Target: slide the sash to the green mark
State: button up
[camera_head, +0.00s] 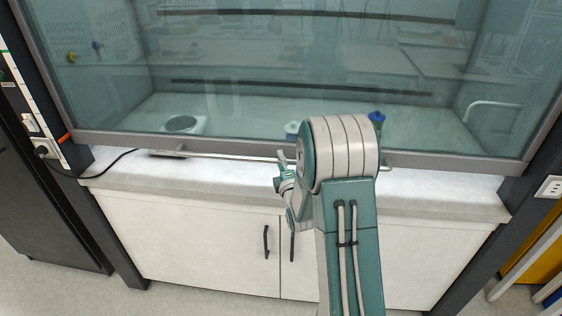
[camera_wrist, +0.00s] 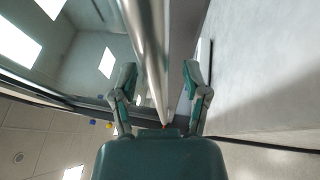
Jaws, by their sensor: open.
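The glass sash (camera_head: 300,70) of the fume hood hangs low, its grey bottom frame (camera_head: 450,162) just above the white worktop. A long metal bar handle (camera_head: 225,156) runs along that frame. In the wrist view the handle (camera_wrist: 148,45) passes between the two fingers of my open gripper (camera_wrist: 160,75); I cannot tell whether either finger touches it. In the head view my gripper (camera_head: 283,163) is at the handle, partly hidden by my arm. A small greenish mark (camera_head: 4,74) shows on the pale strip of the left post, at the picture's edge.
An orange pointer (camera_head: 65,137) sits by the sash's lower left corner. A black cable (camera_head: 108,166) runs from a socket (camera_head: 43,148) onto the worktop (camera_head: 430,190). White cabinet doors (camera_head: 190,240) are below. A blue-topped item (camera_head: 377,116) stands behind the glass.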

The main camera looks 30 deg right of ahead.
jog(key=shift+w, duration=0.1)
jog(key=shift+c, duration=0.4)
grip_shut()
send_near(281, 54)
jog(key=w+r, duration=0.2)
jog(key=w, duration=0.1)
jog(key=w+r, duration=0.1)
jog(key=w, duration=0.1)
jog(key=shift+a+r, duration=0.2)
jog(key=shift+a, duration=0.1)
jog(key=shift+o, duration=0.4)
grip_release()
jog(key=shift+s+f, duration=0.1)
